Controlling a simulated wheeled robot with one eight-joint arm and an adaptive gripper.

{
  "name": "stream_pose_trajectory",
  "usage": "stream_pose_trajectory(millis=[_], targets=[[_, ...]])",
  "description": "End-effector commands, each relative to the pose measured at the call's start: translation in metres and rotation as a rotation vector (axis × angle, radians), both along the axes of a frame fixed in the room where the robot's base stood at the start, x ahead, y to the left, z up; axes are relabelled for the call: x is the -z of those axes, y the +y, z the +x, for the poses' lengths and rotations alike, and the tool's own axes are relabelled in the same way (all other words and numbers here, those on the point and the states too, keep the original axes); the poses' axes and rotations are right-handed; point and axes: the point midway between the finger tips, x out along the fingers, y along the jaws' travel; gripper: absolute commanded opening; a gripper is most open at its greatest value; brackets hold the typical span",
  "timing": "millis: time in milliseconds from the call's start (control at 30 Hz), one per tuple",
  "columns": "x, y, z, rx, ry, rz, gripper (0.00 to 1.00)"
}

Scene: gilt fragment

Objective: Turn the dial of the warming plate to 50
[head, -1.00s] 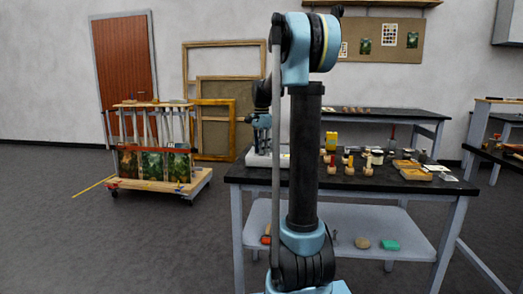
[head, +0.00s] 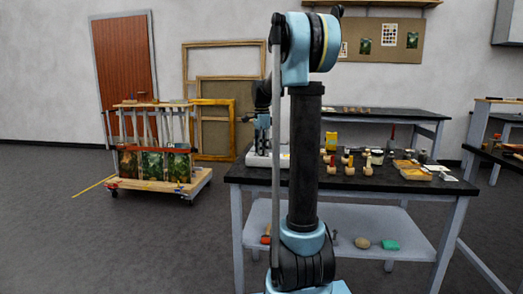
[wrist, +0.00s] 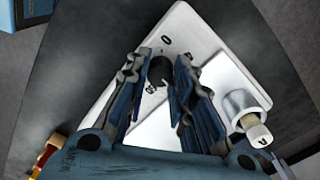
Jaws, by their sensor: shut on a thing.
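The warming plate (wrist: 195,22) is a white, flat unit on the dark bench top, seen from above in the wrist view. Its dial (wrist: 160,70) is a small black knob with printed figures around it; a 0 shows above it, and another figure below is hard to read. My gripper (wrist: 161,80) has its two blue-and-grey fingers on either side of the dial, shut on it. The dial's pointer setting cannot be made out. In the head view the white plate (head: 284,160) shows beside my arm, which hides part of it.
A metal cup with a white-topped piece (wrist: 248,112) stands on the plate's raised part, near the right finger. A cart of paintings (head: 155,150) stands left on open floor.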

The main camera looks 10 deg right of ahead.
Motion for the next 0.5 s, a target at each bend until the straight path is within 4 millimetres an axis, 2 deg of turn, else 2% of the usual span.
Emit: stream_pose_trajectory(millis=[33,67,133,500], targets=[[-0.0008,0.0011,0.0022,-0.001,-0.005,0.002,0.00],[-0.0009,0.0011,0.0022,-0.001,-0.004,0.002,0.29],[-0.0008,0.0009,0.0019,-0.001,-0.004,0.002,0.44],[-0.0020,0.0003,0.0007,-0.001,-0.002,0.000,0.44]])
